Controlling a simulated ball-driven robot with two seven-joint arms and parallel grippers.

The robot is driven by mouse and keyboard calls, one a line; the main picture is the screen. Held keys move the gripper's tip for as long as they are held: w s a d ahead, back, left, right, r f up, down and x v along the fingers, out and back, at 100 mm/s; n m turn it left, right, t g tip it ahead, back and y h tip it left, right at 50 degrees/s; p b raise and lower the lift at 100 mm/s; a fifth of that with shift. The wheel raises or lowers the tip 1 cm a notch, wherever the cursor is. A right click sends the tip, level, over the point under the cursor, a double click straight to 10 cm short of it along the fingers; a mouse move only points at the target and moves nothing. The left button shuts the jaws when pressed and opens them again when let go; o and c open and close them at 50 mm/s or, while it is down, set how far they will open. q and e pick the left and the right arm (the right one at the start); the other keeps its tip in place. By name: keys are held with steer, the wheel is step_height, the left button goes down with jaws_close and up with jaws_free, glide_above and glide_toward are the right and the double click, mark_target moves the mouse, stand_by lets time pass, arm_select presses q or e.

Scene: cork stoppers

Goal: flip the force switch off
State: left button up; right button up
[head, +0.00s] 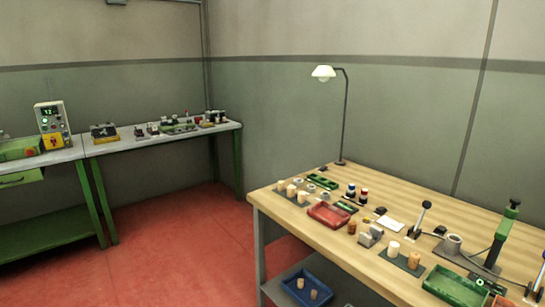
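A grey control box (53,122) stands on the bench at the far left, with a small green-lit display, a round green light or button and several small controls. A yellow part with a red mark is at its lower front. I cannot tell which control, if any, is the force switch, or its position; the details are too small. Neither of my grippers can be made out in the head view, and nothing is seen touching the control box.
A grey-topped bench (110,147) with green legs runs along the left wall, holding several small devices. Nearer right, a wooden table (275,207) carries a lamp (345,120), corks, a red tray (329,215), a green tray (455,287) and lever tools. Red floor (165,250) is open between them.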

jaws_close()
stand_by(1.7)
